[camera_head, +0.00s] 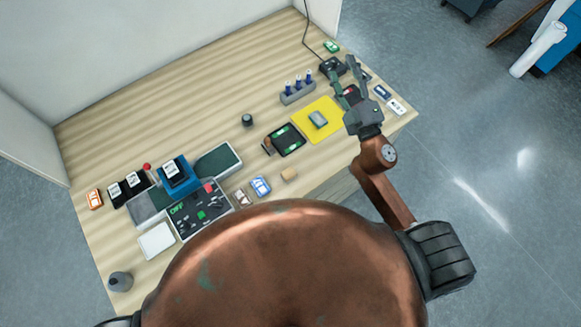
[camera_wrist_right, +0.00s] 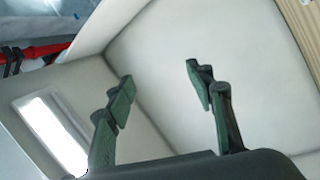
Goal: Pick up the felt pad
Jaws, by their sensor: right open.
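A small grey-green block (camera_head: 318,119) lies on a yellow square mat (camera_head: 309,133) at the right part of the table; it may be the felt pad, but I cannot tell for sure. My right gripper (camera_head: 344,70) is open and sits beyond the mat's upper right side, over the table's far right part. In the right wrist view its two fingers (camera_wrist_right: 160,76) are spread with nothing between them. Neither the block nor the mat shows in that view. My left gripper is not in view.
A rack with blue-topped items (camera_head: 297,92) stands left of my right gripper. A black tray with green items (camera_head: 287,140) lies left of the mat. A control panel (camera_head: 202,209) and a blue device (camera_head: 178,177) stand further left. The table's upper left is clear.

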